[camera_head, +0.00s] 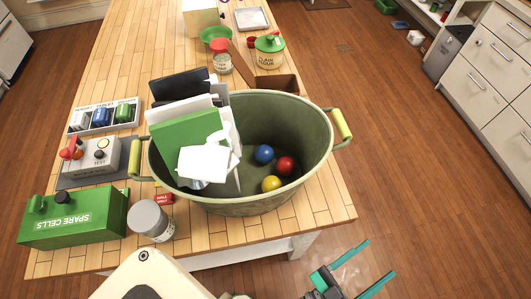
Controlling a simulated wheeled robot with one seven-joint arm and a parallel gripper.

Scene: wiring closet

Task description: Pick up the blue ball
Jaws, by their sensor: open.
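The blue ball (264,154) lies inside a large green metal tub (250,208), on the tub's floor. A red ball (285,166) is close to its right, and a yellow ball (271,184) lies below it in the picture. My gripper (366,268) is at the lower right, in front of the table and outside the tub. Its teal-edged fingers are spread apart with nothing between them. The ball is well up and left of the gripper in the picture.
Upright books or folders (190,128) and white papers fill the tub's left side. The tub has yellow-green handles (341,125). Left of it stand a green spare cells box (75,219), a grey-lidded jar (150,221) and a tester (92,157).

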